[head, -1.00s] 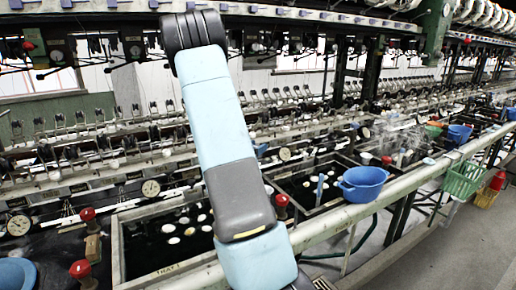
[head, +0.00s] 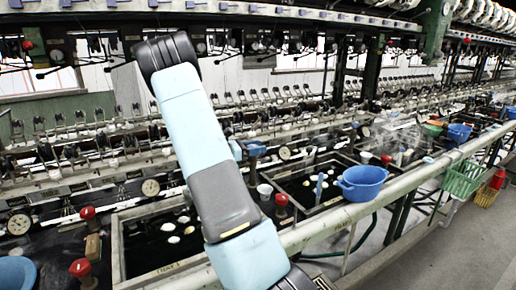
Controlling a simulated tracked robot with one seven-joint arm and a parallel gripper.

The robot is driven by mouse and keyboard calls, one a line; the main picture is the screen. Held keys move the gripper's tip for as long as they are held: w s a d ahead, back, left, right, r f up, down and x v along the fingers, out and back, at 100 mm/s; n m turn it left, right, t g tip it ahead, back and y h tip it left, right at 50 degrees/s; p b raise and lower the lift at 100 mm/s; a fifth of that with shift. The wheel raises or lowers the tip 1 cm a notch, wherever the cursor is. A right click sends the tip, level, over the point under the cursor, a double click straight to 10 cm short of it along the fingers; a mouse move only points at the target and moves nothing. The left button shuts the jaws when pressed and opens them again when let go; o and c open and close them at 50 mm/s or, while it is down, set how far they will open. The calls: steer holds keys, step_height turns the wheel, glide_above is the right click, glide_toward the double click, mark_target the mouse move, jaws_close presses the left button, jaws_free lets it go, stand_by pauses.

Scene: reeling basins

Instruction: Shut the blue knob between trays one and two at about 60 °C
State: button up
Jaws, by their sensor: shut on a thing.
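My arm (head: 215,160) rises from the bottom edge and leans left. It covers part of the strip between the tray marked as tray 1 (head: 118,250) and the tray to its right (head: 345,200). My gripper does not show; the arm appears to hide it. A small blue thing (head: 257,149) shows just right of my arm, behind the trays. I cannot tell whether it is the blue knob. A red knob (head: 281,199) stands upright between the two trays. Round dials stand behind the trays, one at left (head: 150,187) and one at right (head: 284,153); their readings are too small to read.
A white cup (head: 264,191) stands between the trays. A blue basin (head: 362,183) sits by the front rail (head: 330,222). More red knobs (head: 88,213) and a blue bowl (head: 17,272) are at left. A green basket (head: 462,180) hangs at right. The aisle floor (head: 450,240) is clear.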

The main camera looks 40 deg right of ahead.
steer(key=shift+s+f+m+g+y, duration=0.1)
steer(key=shift+s+m+g+y, duration=0.1)
steer(key=shift+m+g+y, duration=0.35)
steer(key=shift+g, duration=0.55)
steer(key=o, duration=1)
steer(key=shift+c, duration=0.2)
steer(key=shift+w+a, duration=0.35)
steer(key=shift+a, duration=0.15)
steer(key=v, duration=1.2)
steer(key=shift+a, duration=0.35)
steer(key=shift+w, duration=0.1)
